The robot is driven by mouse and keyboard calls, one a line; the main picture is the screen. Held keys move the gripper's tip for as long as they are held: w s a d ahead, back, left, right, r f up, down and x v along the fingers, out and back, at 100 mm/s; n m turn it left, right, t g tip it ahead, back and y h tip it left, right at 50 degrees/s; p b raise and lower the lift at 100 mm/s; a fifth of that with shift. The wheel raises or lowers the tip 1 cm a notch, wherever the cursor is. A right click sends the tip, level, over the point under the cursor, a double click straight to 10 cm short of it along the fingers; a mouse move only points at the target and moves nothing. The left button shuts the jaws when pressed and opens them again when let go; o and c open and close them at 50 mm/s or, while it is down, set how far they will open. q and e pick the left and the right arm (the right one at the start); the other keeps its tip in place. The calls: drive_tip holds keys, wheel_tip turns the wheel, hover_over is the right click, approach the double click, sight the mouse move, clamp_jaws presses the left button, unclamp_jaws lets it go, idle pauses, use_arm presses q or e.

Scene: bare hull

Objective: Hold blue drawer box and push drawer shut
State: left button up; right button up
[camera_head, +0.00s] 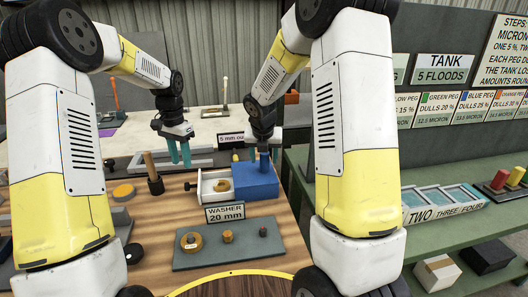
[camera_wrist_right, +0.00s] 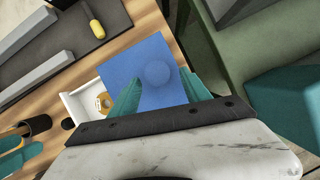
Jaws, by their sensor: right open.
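The blue drawer box (camera_head: 258,182) stands on the wooden table with its white drawer (camera_head: 208,198) pulled out to the left. A tan ring (camera_head: 222,185) lies in the drawer. My right gripper (camera_head: 264,154) is open above the box. In the right wrist view its teal fingers (camera_wrist_right: 163,92) are apart, on either side of the round knob on the blue box top (camera_wrist_right: 130,60); I cannot tell if they touch it. The drawer (camera_wrist_right: 80,110) also shows there. My left gripper (camera_head: 180,153) is open and empty, in the air left of and behind the drawer.
A wooden-handled tool (camera_head: 152,175) stands upright left of the drawer. A "WASHER 20 mm" sign (camera_head: 225,213) and a grey plate (camera_head: 228,250) with a ring and small pegs lie in front. A green shelf (camera_head: 440,230) with labelled trays is at right.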

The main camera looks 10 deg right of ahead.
sight(265, 163)
drive_tip(key=shift+x, duration=1.95)
clamp_jaws()
